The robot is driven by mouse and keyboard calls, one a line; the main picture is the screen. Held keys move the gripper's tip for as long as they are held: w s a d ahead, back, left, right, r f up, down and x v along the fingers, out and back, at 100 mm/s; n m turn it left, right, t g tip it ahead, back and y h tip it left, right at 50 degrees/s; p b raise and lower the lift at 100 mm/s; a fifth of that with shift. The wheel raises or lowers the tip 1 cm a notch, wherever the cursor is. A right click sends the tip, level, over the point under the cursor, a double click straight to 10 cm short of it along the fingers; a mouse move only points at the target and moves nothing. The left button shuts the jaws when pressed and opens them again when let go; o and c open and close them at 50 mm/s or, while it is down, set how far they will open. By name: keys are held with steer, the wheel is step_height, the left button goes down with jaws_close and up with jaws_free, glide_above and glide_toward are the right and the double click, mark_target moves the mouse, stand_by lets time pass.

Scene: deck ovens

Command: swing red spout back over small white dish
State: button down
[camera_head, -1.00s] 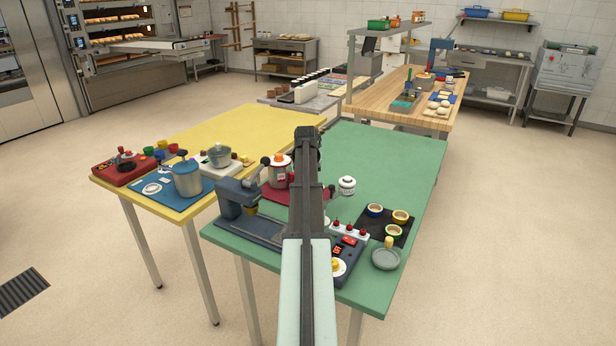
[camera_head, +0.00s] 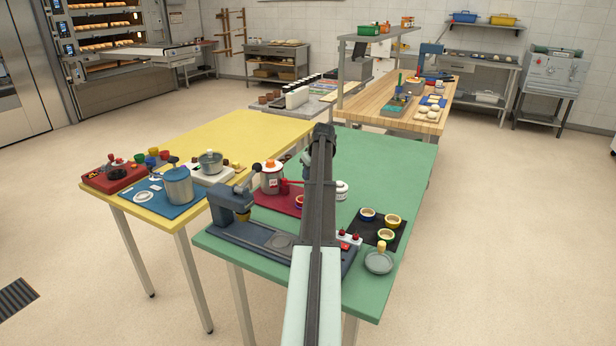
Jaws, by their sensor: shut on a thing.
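A pale dispenser pot with an orange top (camera_head: 270,177) stands on a red mat (camera_head: 262,199) on the green table. A red bar, apparently the spout (camera_head: 290,183), reaches right from the pot and passes behind my arm. A small pale dish with a reddish rim (camera_head: 300,200) sits just below the bar, partly hidden by my arm; I cannot tell whether the spout's end is over it. My arm runs up the middle of the view and hides its own far end, so the gripper's fingers do not show.
A blue-grey machine (camera_head: 232,203) stands left on the green table (camera_head: 385,160). A white jar-like thing (camera_head: 341,189) shows right of my arm. The table's back is clear.

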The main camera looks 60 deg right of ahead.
steer(key=shift+w+d+n, duration=0.15)
steer(key=shift+d+n, duration=0.4)
steer(key=shift+n, duration=0.05)
steer(key=c, duration=0.9)
jaws_free()
steer(key=shift+c, duration=0.2)
steer(key=v, duration=1.3)
steer(key=shift+d+r, duration=0.15)
steer(key=shift+r, duration=0.25)
